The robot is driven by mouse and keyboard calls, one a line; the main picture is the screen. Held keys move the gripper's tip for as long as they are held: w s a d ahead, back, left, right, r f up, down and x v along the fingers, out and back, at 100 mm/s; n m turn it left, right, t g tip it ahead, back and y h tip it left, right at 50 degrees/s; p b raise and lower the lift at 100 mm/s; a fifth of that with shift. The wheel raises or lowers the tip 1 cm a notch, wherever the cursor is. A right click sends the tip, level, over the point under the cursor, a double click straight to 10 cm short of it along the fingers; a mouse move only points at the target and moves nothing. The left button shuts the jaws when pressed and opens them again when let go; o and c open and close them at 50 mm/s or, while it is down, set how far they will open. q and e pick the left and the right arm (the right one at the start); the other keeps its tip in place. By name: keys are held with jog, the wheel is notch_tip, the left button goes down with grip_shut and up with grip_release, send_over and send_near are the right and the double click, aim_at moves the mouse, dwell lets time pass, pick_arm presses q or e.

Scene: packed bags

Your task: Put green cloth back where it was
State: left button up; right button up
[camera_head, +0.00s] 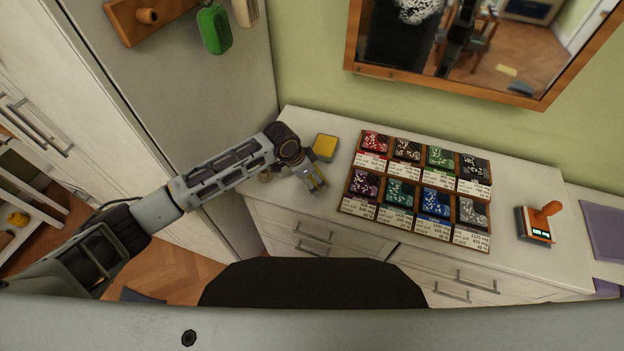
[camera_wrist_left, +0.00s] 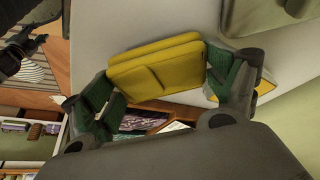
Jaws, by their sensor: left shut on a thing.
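My left gripper (camera_head: 312,180) is low over the left end of the white counter. In the left wrist view its fingers (camera_wrist_left: 165,90) are closed around a yellow folded piece (camera_wrist_left: 155,68), which looks yellow rather than green. The finger pads look dark green. A green cloth-like item (camera_head: 214,30) hangs on the side of the tall cabinet in the head view, well up and left of my gripper. A yellow block (camera_head: 325,147) lies on the counter just behind the gripper. My right gripper is not in view.
A wooden tray (camera_head: 489,215) of several coloured patterned packets, one green (camera_head: 440,156), stands right of my gripper. A stamp-like device with an orange handle (camera_head: 540,222) is further right. A framed mirror (camera_head: 352,45) hangs above.

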pick_arm(q)
jog(key=shift+f, duration=0.9)
jog(key=o, duration=0.7)
jog(key=shift+f, duration=0.1)
jog(key=shift+v, duration=6.1)
